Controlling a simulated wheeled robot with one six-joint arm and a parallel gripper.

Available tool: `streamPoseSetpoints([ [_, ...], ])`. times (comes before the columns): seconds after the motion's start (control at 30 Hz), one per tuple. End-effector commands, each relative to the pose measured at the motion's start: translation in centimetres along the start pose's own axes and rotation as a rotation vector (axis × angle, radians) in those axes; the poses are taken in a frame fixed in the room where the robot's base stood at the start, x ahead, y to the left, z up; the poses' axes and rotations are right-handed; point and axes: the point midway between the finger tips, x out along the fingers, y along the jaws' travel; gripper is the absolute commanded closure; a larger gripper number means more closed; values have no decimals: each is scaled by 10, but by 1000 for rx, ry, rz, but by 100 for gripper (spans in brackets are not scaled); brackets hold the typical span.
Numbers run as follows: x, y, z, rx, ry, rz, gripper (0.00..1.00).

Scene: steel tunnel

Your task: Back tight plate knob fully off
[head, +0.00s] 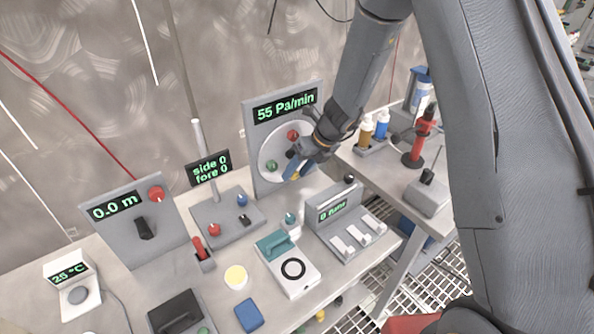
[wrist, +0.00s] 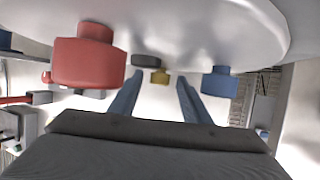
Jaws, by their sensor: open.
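A round white plate (head: 268,150) with coloured knobs stands on the grey panel whose display reads 55 Pa/min. In the head view its red knob (head: 293,135) is near the top and its green knob (head: 271,166) at the lower left. In the wrist view, under the plate (wrist: 200,35), a large red knob (wrist: 88,57) is at the left, a dark knob (wrist: 147,60) and a yellow knob (wrist: 160,77) in the middle, and a blue knob (wrist: 220,82) at the right. My gripper (wrist: 158,92) is open at the plate. The yellow knob shows between its blue fingers; contact is unclear.
A 0.0 m panel (head: 139,222), a side/fore display (head: 208,168) and a switch box (head: 345,222) stand along the bench. Bottles (head: 374,128) and a red tool (head: 421,137) stand on the right table. My arm hides part of the plate.

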Motion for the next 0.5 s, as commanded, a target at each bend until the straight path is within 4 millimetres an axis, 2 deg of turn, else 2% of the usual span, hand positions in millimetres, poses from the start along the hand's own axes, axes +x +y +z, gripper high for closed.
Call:
streamPoseSetpoints([
  [0.17, 0, 0, 0, 0, 0, 0, 57],
  [0.4, 0, 0, 0, 0, 0, 0, 97],
  [0.5, 0, 0, 0, -1, 0, -1, 98],
])
